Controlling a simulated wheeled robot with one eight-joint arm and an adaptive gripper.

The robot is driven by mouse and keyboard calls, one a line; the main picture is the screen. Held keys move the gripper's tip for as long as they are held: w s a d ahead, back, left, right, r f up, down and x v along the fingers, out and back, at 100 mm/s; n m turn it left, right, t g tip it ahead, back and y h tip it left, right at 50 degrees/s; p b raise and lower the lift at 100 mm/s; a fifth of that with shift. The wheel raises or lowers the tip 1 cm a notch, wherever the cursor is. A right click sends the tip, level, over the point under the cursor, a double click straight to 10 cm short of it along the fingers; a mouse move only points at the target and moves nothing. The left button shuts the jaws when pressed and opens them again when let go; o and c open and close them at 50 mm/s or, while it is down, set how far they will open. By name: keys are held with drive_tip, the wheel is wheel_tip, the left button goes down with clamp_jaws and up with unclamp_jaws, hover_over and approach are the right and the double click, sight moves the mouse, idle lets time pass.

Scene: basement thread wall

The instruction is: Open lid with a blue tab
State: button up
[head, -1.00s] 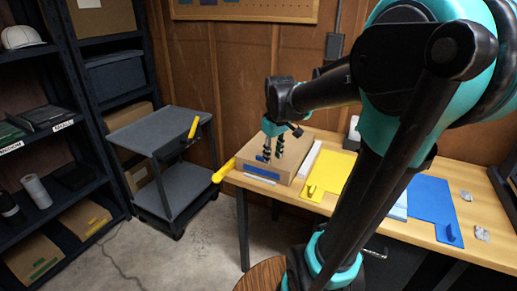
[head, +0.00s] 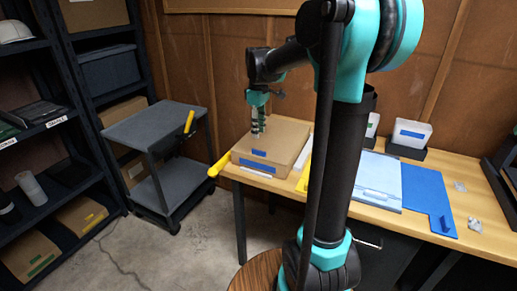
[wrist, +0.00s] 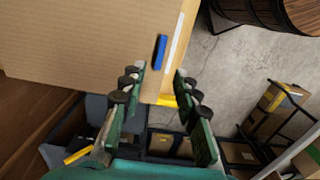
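A flat cardboard box (head: 284,135) lies on the left end of the wooden table. A small blue tab (head: 258,153) is on its top near the front edge, and a blue strip (head: 258,168) is on its front face. In the wrist view, the cardboard top (wrist: 90,45) fills the upper left, with the blue tab (wrist: 160,52) near its edge. My gripper (head: 258,130) is above the box's left back part. In the wrist view my gripper (wrist: 158,85) is open and empty, with the tab ahead between the finger lines. I cannot tell whether it touches the box.
A yellow handle (head: 220,165) juts out at the table's left end. A grey cart (head: 155,125) stands left of it. Right of my arm lie a pale blue panel (head: 380,170) and a blue panel (head: 425,190). White bins (head: 410,135) stand behind them.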

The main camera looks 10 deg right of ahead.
sight(259, 151)
wheel_tip(259, 151, down, 9)
drive_tip(key=shift+r, duration=0.15)
drive_tip(key=shift+c, duration=0.2)
clamp_jaws()
idle(0.3)
